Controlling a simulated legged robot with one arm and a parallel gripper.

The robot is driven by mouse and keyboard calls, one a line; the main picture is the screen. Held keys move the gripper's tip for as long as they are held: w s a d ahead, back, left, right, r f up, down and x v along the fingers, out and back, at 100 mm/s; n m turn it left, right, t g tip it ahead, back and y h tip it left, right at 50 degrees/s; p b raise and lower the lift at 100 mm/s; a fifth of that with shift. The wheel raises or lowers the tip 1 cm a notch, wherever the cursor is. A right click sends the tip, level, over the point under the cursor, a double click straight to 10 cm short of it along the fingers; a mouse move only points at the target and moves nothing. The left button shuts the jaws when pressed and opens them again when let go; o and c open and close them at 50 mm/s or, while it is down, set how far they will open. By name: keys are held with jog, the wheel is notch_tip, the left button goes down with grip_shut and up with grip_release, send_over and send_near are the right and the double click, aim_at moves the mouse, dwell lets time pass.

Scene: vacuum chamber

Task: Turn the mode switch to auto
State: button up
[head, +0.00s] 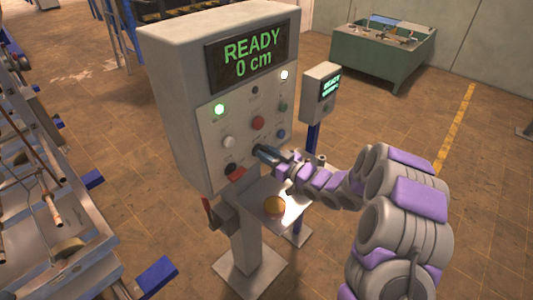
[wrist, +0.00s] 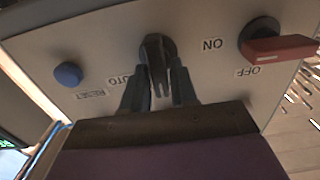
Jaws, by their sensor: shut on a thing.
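The mode switch is a dark knob (wrist: 152,46) on the grey panel face, seen in the wrist view with a partly hidden label ending in "UTO" beside it. My gripper (wrist: 158,84) has its two dark fingers on either side of the knob's handle and is shut on it. In the head view my gripper (head: 264,153) reaches the lower right of the control box (head: 190,110) and hides the switch there. The exact angle of the handle is hard to tell.
A blue reset button (wrist: 68,74) and a red-handled on/off switch (wrist: 278,48) flank the knob. The box display (head: 250,57) reads "READY 0 cm". A smaller display box (head: 320,90) stands behind. Metal frames (head: 45,190) fill the left side.

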jog(key=shift+s+d+r, duration=0.15)
jog(key=shift+d, duration=0.2)
grip_shut()
jog(key=shift+r+p, duration=0.25)
jog(key=shift+p, duration=0.4)
jog(key=m+p, duration=0.2)
jog(key=p, duration=0.2)
jog(key=m+p, duration=0.3)
jog(key=p, duration=0.1)
jog(key=w+m+p, duration=0.1)
jog(key=m+p, duration=0.2)
jog(key=p, duration=0.1)
jog(key=shift+d+r, duration=0.1)
jog(key=shift+d, duration=0.2)
jog(key=shift+w+d+f+m+p, duration=0.1)
jog(key=shift+f+m+p, duration=0.1)
jog(key=shift+m+p, duration=0.65)
jog(key=shift+w+f+m+p, duration=0.1)
jog(key=shift+f+m+p, duration=0.1)
jog(key=shift+m+p, duration=0.65)
jog(key=shift+m, duration=0.4)
